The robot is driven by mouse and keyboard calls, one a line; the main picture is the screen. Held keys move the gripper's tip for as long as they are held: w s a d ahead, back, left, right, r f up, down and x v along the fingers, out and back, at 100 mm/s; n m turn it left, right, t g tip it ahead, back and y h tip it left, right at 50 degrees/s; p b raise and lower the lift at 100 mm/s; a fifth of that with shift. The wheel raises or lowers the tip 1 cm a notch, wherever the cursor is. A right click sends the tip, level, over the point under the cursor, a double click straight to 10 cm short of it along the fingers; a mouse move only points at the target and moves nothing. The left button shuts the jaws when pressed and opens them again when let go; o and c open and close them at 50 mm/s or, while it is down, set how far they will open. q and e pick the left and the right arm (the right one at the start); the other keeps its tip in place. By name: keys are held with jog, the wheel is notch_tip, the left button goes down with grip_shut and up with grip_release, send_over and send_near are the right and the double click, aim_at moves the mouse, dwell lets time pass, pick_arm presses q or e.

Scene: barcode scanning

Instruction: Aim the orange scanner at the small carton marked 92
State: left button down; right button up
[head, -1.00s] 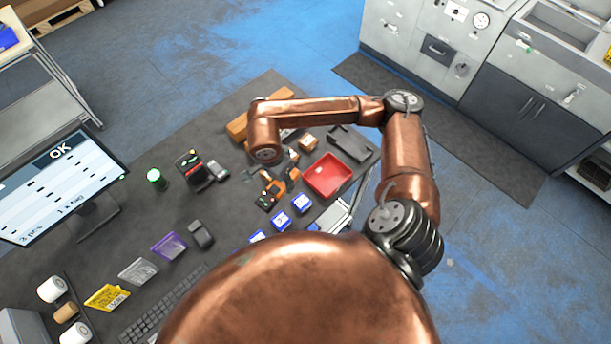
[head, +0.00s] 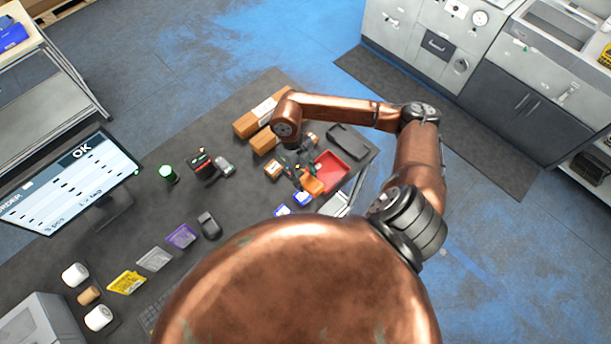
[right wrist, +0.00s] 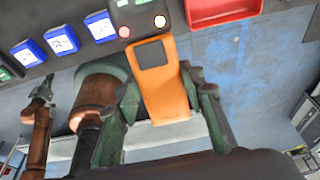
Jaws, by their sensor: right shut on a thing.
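My right gripper (right wrist: 160,98) is shut on the orange scanner (right wrist: 157,80), whose dark face patch shows in the right wrist view. A dark block with a red and a pale round spot (right wrist: 140,18) appears just beyond it; I cannot tell whether it is part of the scanner. In the head view the orange scanner (head: 313,184) is beside the red tray (head: 332,170). No 92 is readable. A dark gripper, apparently my left (right wrist: 42,92), shows small in the right wrist view.
Blue boxes (head: 302,198) stand in front of the tray. A long brown box (head: 262,115) and a dark tray (head: 347,141) lie behind.

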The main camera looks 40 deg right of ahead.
aim_at(309, 181)
notch_tip(309, 181, down, 7)
jog(key=b, duration=0.4)
dwell(0.5)
notch_tip(309, 181, up, 12)
jog(key=p, duration=0.7)
jog(key=shift+r, duration=0.1)
dwell(0.7)
